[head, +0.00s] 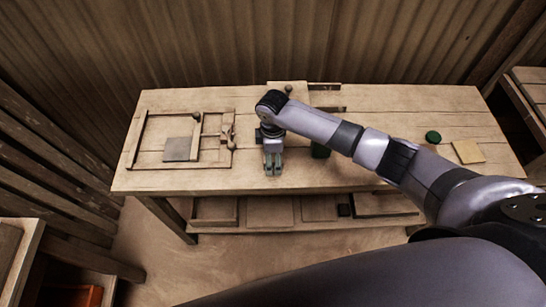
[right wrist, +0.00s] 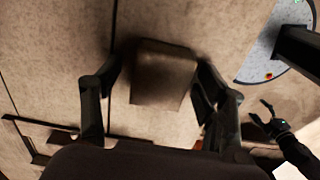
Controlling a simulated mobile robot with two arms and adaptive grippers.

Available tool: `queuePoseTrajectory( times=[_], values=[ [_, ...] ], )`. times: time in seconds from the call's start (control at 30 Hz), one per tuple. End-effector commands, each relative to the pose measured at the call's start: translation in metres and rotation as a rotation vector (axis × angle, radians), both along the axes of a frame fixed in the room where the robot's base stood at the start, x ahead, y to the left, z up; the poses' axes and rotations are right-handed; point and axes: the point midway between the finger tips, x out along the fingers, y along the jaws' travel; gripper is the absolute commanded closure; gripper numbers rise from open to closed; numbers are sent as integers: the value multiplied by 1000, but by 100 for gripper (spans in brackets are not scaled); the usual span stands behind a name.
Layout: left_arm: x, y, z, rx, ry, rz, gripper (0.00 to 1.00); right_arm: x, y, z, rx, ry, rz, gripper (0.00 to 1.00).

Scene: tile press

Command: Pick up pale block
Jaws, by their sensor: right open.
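My right gripper (head: 273,170) points down over the front part of the workbench, left of its middle. In the right wrist view, my right gripper (right wrist: 160,108) is open, with one dark finger on each side of a squarish block (right wrist: 163,75). The block looks grey-brown in shadow, so I cannot be sure that it is the pale block. Gaps show between it and the fingers. In the head view I cannot make it out behind the gripper. A small dark jaw at the right of the right wrist view looks like my left gripper (right wrist: 264,117).
A green round piece (head: 433,137) and yellowish square (head: 468,151) lie at right. Boards (head: 270,213) lie on the shelf below.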

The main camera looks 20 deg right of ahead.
Motion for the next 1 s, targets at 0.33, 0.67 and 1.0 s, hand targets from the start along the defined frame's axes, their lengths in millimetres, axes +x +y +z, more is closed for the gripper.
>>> queuePoseTrajectory(
  times=[0.33,0.67,1.0],
  values=[
    [0,0,0,0,0,1,39,0,0,0,0,0,0,47],
    [0,0,0,0,0,1,39,0,0,0,0,0,-1,69],
    [0,0,0,0,-1,1,39,0,0,1,0,0,-1,86]
  ],
)
